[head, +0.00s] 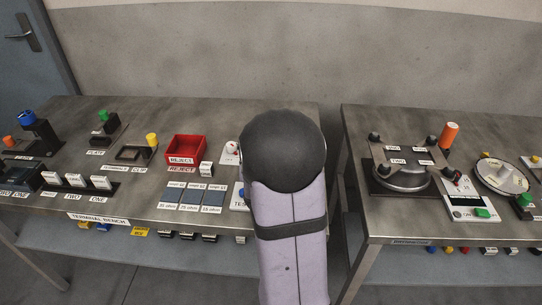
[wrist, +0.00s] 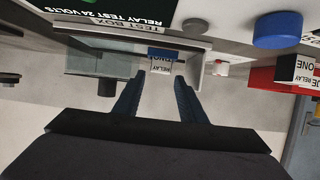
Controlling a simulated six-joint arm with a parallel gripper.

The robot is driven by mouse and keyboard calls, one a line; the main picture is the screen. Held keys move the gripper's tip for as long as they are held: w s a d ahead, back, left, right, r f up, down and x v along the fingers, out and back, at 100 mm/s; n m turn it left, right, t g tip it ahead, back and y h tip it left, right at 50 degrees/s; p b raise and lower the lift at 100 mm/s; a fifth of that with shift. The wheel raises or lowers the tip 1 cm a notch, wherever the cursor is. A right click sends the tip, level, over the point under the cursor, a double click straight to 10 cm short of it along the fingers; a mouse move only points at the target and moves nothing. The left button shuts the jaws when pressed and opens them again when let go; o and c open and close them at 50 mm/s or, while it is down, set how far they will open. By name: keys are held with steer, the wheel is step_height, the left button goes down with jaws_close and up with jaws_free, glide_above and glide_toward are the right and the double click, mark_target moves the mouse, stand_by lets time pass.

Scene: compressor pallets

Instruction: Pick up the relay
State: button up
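In the wrist view a small pale relay block (wrist: 161,68) with a blue label strip sits in front of the test box (wrist: 180,28), between and just beyond my fingertips. My gripper (wrist: 161,77) is open, with a finger on either side of the block. A small gap seems to show on each side; contact is hard to judge. In the head view my arm hides the gripper and most of the test box area.
In the head view the red reject bin (head: 186,149) stands left of my arm, with a white block (head: 206,169) at its front corner. Several white blocks (head: 76,180) stand in a rack at left. A second bench (head: 378,217) with equipment lies right, past a gap.

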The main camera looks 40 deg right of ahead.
steer(key=shift+x, duration=2.95)
steer(key=c, duration=0.9)
step_height(320, 180, up, 10)
steer(key=shift+p, duration=0.7)
